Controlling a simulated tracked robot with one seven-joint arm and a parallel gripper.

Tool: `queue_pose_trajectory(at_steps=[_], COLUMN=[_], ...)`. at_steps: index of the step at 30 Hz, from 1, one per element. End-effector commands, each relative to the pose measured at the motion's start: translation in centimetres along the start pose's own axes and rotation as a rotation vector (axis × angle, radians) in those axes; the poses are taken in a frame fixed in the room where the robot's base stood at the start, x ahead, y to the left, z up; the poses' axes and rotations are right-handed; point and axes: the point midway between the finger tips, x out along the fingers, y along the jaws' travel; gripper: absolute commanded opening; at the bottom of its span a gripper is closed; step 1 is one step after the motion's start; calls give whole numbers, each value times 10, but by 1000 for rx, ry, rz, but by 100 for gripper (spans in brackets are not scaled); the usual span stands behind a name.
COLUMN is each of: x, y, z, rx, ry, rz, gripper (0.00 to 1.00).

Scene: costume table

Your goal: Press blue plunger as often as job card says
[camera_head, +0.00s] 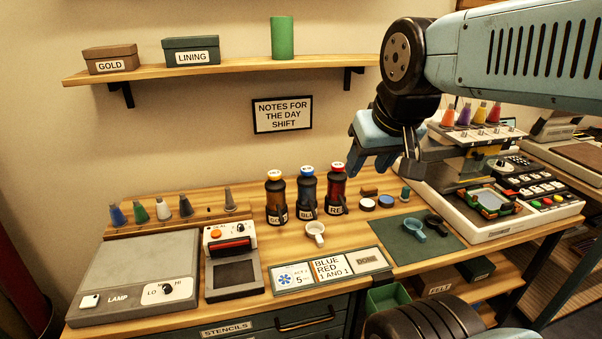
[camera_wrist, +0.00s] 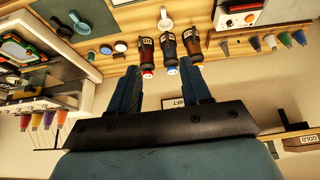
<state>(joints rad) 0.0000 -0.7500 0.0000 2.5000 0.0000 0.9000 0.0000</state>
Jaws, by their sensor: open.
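The blue plunger tops the middle dark bottle (camera_head: 308,192), labelled in blue, between a yellow-topped bottle (camera_head: 276,196) and a red-topped bottle (camera_head: 336,190). In the wrist view the blue-topped bottle (camera_wrist: 169,47) is also in the middle, beyond my fingers. The job card (camera_head: 331,269) lies at the table's front and reads "BLUE RED 1 AND 1". My gripper (camera_head: 382,165) is open and empty, raised above the table, to the right of the bottles. My fingers (camera_wrist: 161,78) are apart in the wrist view. No plunger looks pressed down.
A white cup (camera_head: 316,232) stands in front of the bottles. Beside the job card are a flower card (camera_head: 292,278) and a "DONE" plate (camera_head: 367,260). Small round pots (camera_head: 386,202) and a green mat (camera_head: 405,248) are at right. A shelf (camera_head: 225,70) hangs behind.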

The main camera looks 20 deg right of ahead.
Motion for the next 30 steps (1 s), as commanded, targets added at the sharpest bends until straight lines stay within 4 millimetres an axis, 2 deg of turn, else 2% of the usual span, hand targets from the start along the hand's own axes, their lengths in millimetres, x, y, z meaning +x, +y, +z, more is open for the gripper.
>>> queue_pose_trajectory(at_steps=[14, 27, 30], x=[0, 0, 0], y=[0, 0, 0], z=[0, 0, 0], rx=[0, 0, 0], ry=[0, 0, 0], rz=[0, 0, 0], gripper=[48, 7, 0])
